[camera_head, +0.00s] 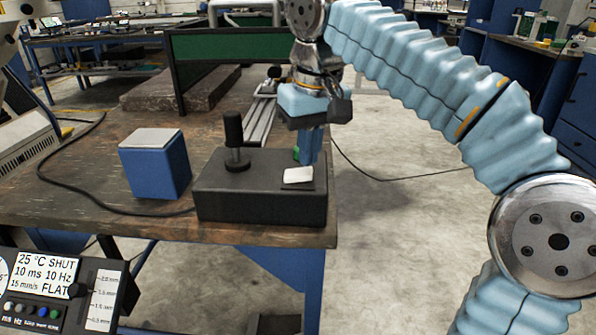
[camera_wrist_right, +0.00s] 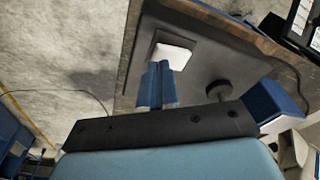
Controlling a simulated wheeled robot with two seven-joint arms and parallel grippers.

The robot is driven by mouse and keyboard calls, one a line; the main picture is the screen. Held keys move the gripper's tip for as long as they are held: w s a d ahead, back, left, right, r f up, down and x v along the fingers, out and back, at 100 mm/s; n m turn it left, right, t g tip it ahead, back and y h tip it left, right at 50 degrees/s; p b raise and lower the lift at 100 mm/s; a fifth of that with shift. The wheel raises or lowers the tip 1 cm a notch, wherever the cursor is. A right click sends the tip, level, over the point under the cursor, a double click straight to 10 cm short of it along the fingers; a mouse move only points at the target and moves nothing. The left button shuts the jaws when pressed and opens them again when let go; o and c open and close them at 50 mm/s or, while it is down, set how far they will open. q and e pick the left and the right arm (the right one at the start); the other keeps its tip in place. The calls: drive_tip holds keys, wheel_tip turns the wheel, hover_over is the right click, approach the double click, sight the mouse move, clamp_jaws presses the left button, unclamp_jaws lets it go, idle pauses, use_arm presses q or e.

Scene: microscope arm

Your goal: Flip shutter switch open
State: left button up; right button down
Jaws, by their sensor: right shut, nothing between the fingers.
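The white rocker of the shutter switch (camera_head: 298,175) sits on the right part of the top of a black control box (camera_head: 262,210), near the table's right front corner. A black knob or stick (camera_head: 234,140) stands upright on the box's left part. My right gripper (camera_head: 308,160) points down just behind the white switch, its blue fingers shut and empty. In the right wrist view the shut fingertips (camera_wrist_right: 158,70) are close to the white switch (camera_wrist_right: 174,56); whether they touch it I cannot tell. A small display (camera_head: 46,276) at the lower left reads "SHUT". My left gripper is not in view.
A blue box with a grey top (camera_head: 155,165) stands left of the control box. A green-panelled frame (camera_head: 225,45) and a metal rail (camera_head: 262,112) lie behind. A black cable (camera_head: 100,208) crosses the table at the left.

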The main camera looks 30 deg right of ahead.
sight(308, 171)
drive_tip(key=shift+f+b, duration=0.55)
drive_tip(key=shift+f, duration=0.3)
drive_tip(key=shift+r, duration=0.1)
wheel_tip(308, 171, up, 3)
drive_tip(key=p, duration=0.3)
drive_tip(key=shift+r+p, duration=0.3)
drive_tip(key=shift+r, duration=1.65)
